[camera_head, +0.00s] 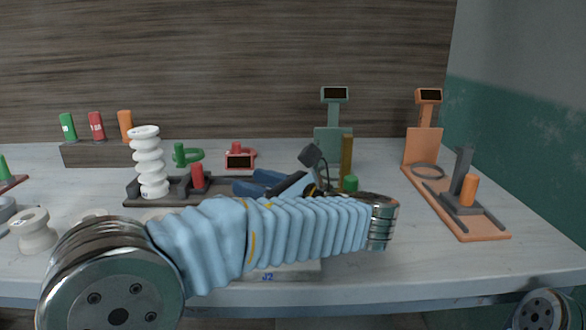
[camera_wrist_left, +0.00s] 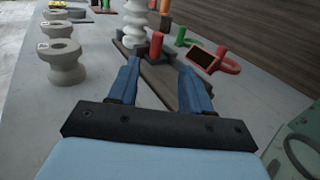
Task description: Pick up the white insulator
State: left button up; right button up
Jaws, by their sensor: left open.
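The tall white ribbed insulator (camera_head: 149,162) stands upright on a dark base (camera_head: 135,195) at the left middle of the table. It also shows at the top of the left wrist view (camera_wrist_left: 134,28), its upper part cut off. My left gripper (camera_head: 262,184) is to the right of the insulator, partly hidden by my own arm. In the left wrist view the gripper's blue fingers (camera_wrist_left: 159,64) are apart and empty, with the insulator beyond their tips. My right gripper is not in view.
A red peg (camera_head: 197,177) stands beside the insulator, on the gripper's side. Short pale spool-shaped pieces (camera_head: 35,232) stand at the left. A red-framed gauge (camera_head: 239,161) lies behind. A green stand (camera_head: 333,140) and an orange stand (camera_head: 425,146) are to the right.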

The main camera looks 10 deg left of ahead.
aim_at(155, 185)
jog(key=k, duration=1)
